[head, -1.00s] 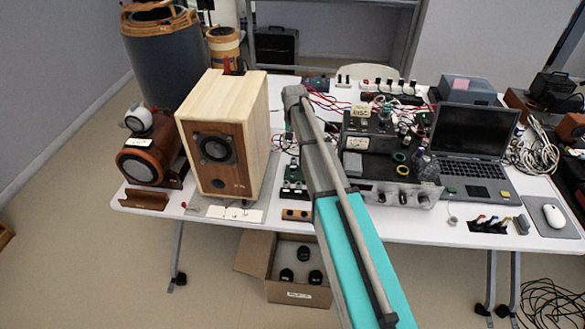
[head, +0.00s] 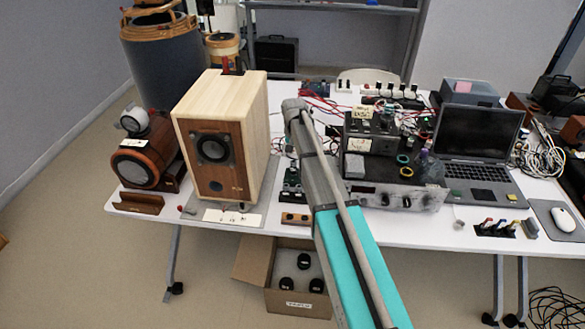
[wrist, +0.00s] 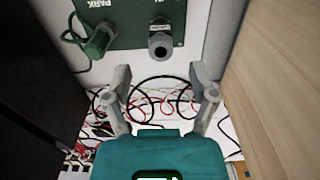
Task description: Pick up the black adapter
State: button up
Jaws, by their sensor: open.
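A dark grey-black cylindrical adapter (wrist: 160,44) stands on a green panel (wrist: 130,22) at the top of the wrist view. A green plug-like piece (wrist: 99,41) is on the same panel to its left. My gripper (wrist: 159,73) is open and empty. The adapter is just past the fingertips in the picture, roughly centred between them, and not touching them. In the head view my arm reaches between the speaker and the black device; my gripper is hidden there.
A wooden speaker (head: 221,135) stands close on one side and a black device (head: 370,132) on the other. Red and black cables (wrist: 155,100) lie below the fingers. A laptop (head: 477,140) is at the right. An open cardboard box (head: 290,300) is under the table.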

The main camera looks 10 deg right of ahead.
aim_at(293, 164)
jog(key=shift+s+a+f+b, duration=0.1)
jog(key=shift+s+f+b, duration=0.05)
jog(key=shift+f+b, duration=2.5)
jog(key=c, duration=1)
